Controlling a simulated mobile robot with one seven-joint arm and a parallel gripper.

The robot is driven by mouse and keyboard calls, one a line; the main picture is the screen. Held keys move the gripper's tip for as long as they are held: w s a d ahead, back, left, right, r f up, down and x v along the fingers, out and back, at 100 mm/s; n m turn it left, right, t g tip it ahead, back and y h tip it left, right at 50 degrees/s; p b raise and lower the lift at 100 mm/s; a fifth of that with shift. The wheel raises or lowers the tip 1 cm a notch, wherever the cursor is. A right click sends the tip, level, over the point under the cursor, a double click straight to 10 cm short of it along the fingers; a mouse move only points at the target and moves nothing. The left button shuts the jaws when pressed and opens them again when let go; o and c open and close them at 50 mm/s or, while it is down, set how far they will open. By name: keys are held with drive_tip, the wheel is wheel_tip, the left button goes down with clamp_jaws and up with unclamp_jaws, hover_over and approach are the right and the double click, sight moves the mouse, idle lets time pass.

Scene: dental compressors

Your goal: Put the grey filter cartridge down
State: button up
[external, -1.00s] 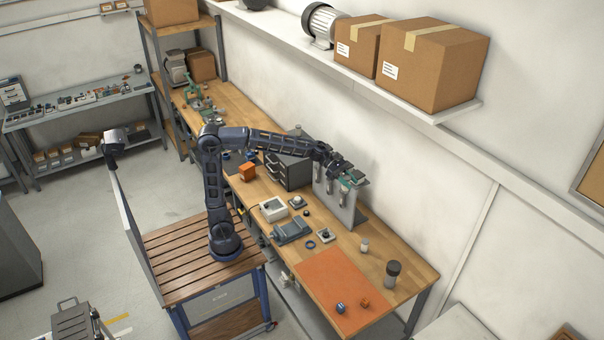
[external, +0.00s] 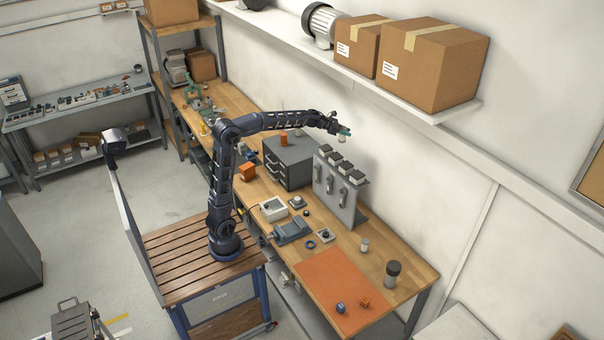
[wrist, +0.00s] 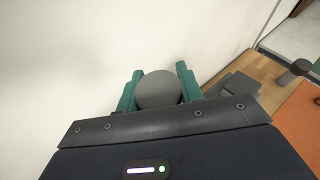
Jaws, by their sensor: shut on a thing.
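My gripper (external: 344,131) is raised in the air above the upright grey rack, close to the wall. Its teal fingers (wrist: 158,84) are shut on the grey filter cartridge (wrist: 157,91), whose round grey top shows between them in the wrist view. In the external view the cartridge (external: 346,139) hangs as a small pale shape below the fingers, touching nothing beneath. The grey rack (external: 324,184) stands on the workbench, with several dark-topped pieces (external: 346,167) along its top and handle-like parts on its front.
A grey drawer unit (external: 287,165) stands left of the rack. The orange mat (external: 345,285) is mostly clear. A dark-capped jar (external: 392,273) stands beside it. A shelf with cartons (external: 432,68) overhangs.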

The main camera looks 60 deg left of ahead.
drive_tip(key=w+a+n+t+y, duration=0.25)
drive_tip(key=a+n+y, duration=0.4)
drive_tip(key=a, duration=2.75)
drive_tip(key=shift+y, duration=0.35)
drive_tip(key=f, duration=1.7)
drive_tip(key=a+f, duration=0.1)
drive_tip(key=f, duration=0.7)
drive_tip(key=shift+w+f, duration=0.2)
drive_tip(key=shift+f, duration=0.1)
drive_tip(key=shift+d+f, duration=0.1)
drive_tip(key=o, duration=1.1)
